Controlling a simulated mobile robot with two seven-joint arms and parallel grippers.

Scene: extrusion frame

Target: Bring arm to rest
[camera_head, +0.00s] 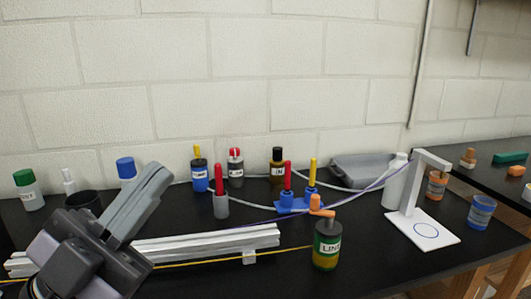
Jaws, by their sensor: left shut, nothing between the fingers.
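My left gripper (158,180) comes in from the lower left, its fingers angled up and to the right. Its fingers are shut with nothing held. It is in front of the left end of the white extrusion rail (207,243) and hides part of it. My right gripper is not in view.
Screwdrivers in a blue holder (295,205), several bottles and a grey tray (368,170) stand behind. A white stand (421,228) is at right. The front right black tabletop is clear.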

